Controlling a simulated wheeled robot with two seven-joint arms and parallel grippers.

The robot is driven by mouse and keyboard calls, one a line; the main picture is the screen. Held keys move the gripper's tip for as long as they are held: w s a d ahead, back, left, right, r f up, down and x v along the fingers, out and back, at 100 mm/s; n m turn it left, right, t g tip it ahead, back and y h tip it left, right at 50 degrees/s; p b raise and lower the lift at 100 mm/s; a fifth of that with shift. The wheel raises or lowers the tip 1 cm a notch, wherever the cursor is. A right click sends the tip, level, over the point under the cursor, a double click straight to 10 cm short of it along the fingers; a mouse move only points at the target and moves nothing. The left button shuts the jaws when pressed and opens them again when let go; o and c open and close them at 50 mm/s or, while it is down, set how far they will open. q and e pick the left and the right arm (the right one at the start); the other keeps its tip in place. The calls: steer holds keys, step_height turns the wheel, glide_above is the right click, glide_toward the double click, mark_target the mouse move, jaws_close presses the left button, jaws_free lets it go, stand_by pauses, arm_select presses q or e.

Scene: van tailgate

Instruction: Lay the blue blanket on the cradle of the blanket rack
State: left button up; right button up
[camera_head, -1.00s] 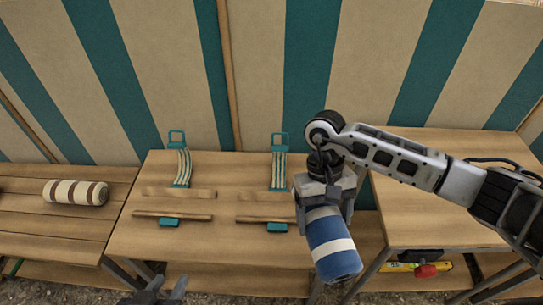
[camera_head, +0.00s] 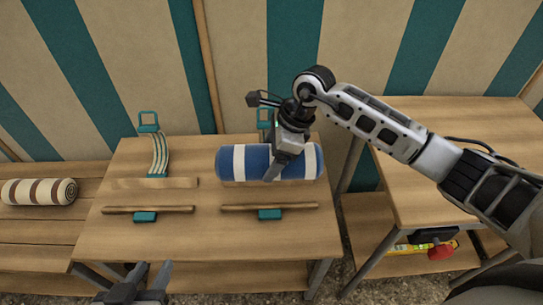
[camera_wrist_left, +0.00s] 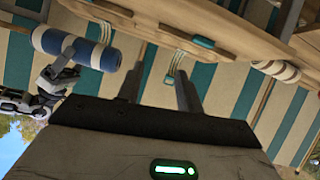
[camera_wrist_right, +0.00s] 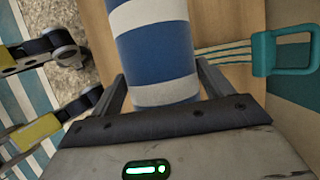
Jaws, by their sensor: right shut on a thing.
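The blue blanket (camera_head: 232,163) is a roll with white bands, lying crosswise over the back of the right-hand cradle. My right gripper (camera_head: 274,178) is shut on its middle from above; the right wrist view shows a finger on each side of the blanket (camera_wrist_right: 155,55). The right-hand cradle shows a front wooden rail (camera_head: 268,206) and a teal strap end; its back rail is hidden behind the blanket. Whether the blanket touches the cradle I cannot tell. My left gripper (camera_head: 150,276) is open and empty, low before the table's front edge.
A similar empty cradle (camera_head: 150,209) with a striped strap lies to the left on the wooden top (camera_head: 190,237). A cream-and-brown roll (camera_head: 38,192) rests on the slatted bench at left. A higher wooden table (camera_head: 440,195) stands at right, with a yellow level and a red object below.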

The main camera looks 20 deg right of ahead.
steer(key=shift+f+b, duration=0.55)
steer(key=shift+f, duration=0.4)
steer(key=shift+f+b, duration=0.4)
steer(key=shift+f, duration=0.25)
step_height(320, 180, down, 4)
steer(key=b, duration=0.3)
steer(key=shift+f, duration=0.1)
steer(key=shift+f+b, duration=0.55)
steer(key=shift+b, duration=0.05)
arm_select(q)
step_height(320, 180, down, 11)
steer(key=w+d+g, duration=0.1)
steer(key=d+g, duration=0.1)
steer(key=shift+d+g+h, duration=0.3)
steer(key=shift+h, duration=0.1)
arm_select(e)
steer(key=shift+f, duration=0.2)
steer(key=o, duration=1.2)
arm_select(q)
steer(key=shift+r, duration=0.1)
